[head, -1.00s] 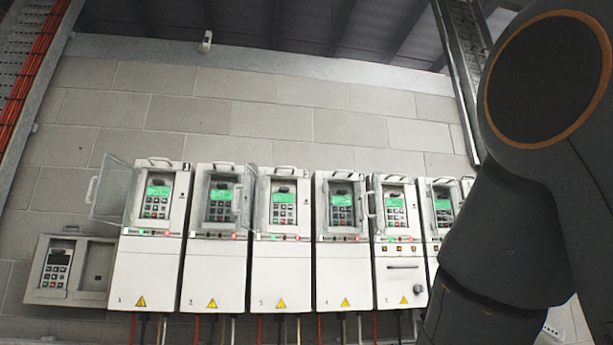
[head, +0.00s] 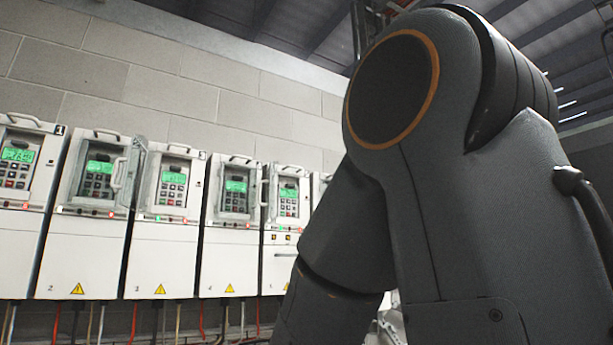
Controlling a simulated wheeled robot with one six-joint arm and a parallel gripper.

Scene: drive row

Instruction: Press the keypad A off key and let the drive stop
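A row of white drive cabinets stands along the wall in the head view, each with a keypad with a lit green display. Drive 1's keypad (head: 17,160) is at the left edge, partly cut off. Drive 2's keypad (head: 100,172), drive 3's keypad (head: 173,186), drive 4's keypad (head: 236,192) and a further keypad (head: 289,200) follow to the right. I cannot read a letter A on any keypad, and the off keys are too small to tell apart. My gripper is out of view; only my dark arm shows, covering the right half.
A clear door with a handle (head: 133,172) stands swung out between drives 2 and 3. Cables (head: 135,322) hang below the cabinets. My arm hides the right end of the row. The block wall (head: 150,95) above the cabinets is bare.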

